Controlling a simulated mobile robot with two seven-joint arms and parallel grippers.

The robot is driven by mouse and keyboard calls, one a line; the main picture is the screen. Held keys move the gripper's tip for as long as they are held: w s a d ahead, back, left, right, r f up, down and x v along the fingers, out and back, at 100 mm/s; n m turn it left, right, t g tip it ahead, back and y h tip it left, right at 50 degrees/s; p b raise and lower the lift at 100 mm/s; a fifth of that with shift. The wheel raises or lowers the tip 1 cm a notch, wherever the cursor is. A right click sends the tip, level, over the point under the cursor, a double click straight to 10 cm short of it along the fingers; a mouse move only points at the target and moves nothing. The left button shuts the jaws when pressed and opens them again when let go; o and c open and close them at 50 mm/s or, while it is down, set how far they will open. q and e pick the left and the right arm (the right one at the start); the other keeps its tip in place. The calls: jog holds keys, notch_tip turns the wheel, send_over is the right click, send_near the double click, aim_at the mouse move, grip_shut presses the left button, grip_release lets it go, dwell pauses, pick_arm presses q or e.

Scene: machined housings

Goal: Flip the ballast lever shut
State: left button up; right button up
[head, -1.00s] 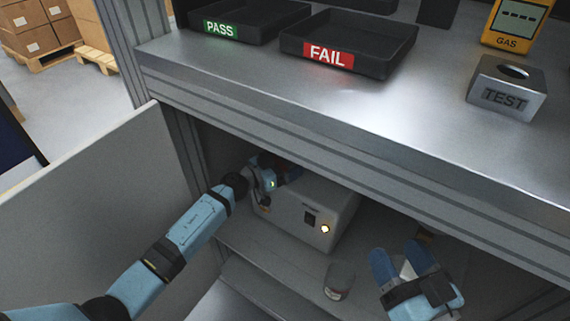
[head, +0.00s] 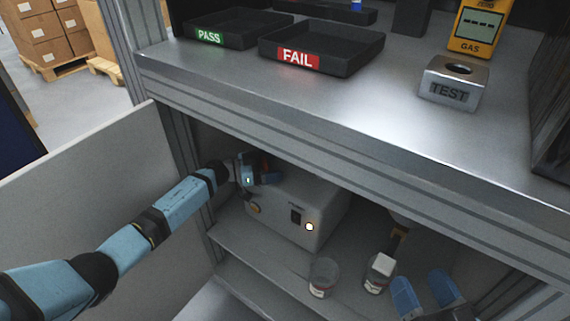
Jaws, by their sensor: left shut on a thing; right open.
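A grey box (head: 318,205) with a black switch (head: 296,216) and a round light (head: 309,227) on its front stands inside the open cabinet. My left gripper (head: 268,178) is at the top left of the box, its blue fingers shut. A small reddish part shows behind the fingers; the ballast lever is mostly hidden there, and its angle cannot be told. My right gripper (head: 428,292) is open and empty at the lower right, in front of the shelf.
A clear jar (head: 322,280) and a white-topped jar (head: 378,272) stand on the shelf between the box and my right gripper. The steel worktop (head: 300,97) overhangs the box. The cabinet door (head: 90,195) is open at left.

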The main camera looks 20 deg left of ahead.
pick_arm(q)
jog(key=shift+s+f+g, duration=0.15)
jog(key=shift+g, duration=0.15)
pick_arm(e)
jog(key=shift+s+a+f, duration=0.1)
jog(key=shift+a, duration=0.2)
